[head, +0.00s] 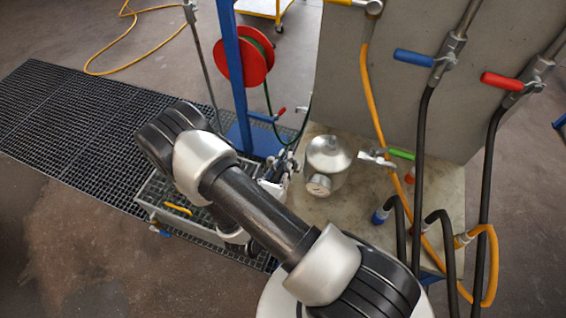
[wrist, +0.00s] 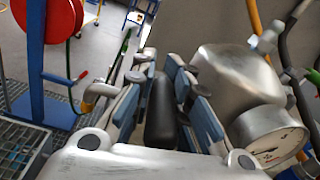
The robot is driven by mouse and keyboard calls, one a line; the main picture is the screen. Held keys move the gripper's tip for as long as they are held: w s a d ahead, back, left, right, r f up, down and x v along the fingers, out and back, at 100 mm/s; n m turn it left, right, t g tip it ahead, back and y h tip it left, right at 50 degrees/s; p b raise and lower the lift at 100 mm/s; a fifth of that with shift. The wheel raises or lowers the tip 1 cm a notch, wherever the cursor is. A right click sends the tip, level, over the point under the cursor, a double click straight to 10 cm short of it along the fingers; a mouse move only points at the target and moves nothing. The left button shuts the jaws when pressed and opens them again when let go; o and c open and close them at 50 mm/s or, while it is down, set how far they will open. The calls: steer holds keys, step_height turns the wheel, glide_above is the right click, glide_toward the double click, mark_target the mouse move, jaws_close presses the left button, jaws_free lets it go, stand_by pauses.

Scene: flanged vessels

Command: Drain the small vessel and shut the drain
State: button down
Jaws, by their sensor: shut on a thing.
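The small vessel (head: 330,152) is a shiny metal drum standing on the pale bench top, with a round gauge (head: 318,185) on its near side. In the wrist view the vessel (wrist: 235,78) and its gauge (wrist: 277,146) are close on the right. My gripper (wrist: 163,88) has its blue-padded fingers on both sides of a black handle (wrist: 158,118), shut on it, just left of the vessel. In the head view my gripper (head: 272,178) is partly hidden by my arm. Whether this handle is the drain's, and whether the drain is open, I cannot tell.
A green-handled valve (head: 401,154) is right of the vessel. A grated metal tray (head: 222,238) stands left of the bench. A blue post with a red hose reel (head: 243,62) rises behind. Blue (head: 413,58) and red (head: 501,82) valves with hoses are at right.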

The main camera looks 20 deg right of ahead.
steer(key=shift+s+d+n+t+y, duration=0.25)
steer(key=shift+s+n+t+y, duration=0.05)
steer(key=shift+n+t, duration=0.1)
steer(key=c, duration=1.7)
jaws_free()
steer(key=shift+o, duration=0.9)
steer(key=shift+w, duration=0.1)
steer(key=shift+a, duration=0.1)
steer(key=shift+s+a, duration=0.3)
steer(key=shift+a, duration=0.15)
steer(key=v, duration=1.1)
steer(key=shift+s+d, duration=0.1)
steer(key=shift+s, duration=0.05)
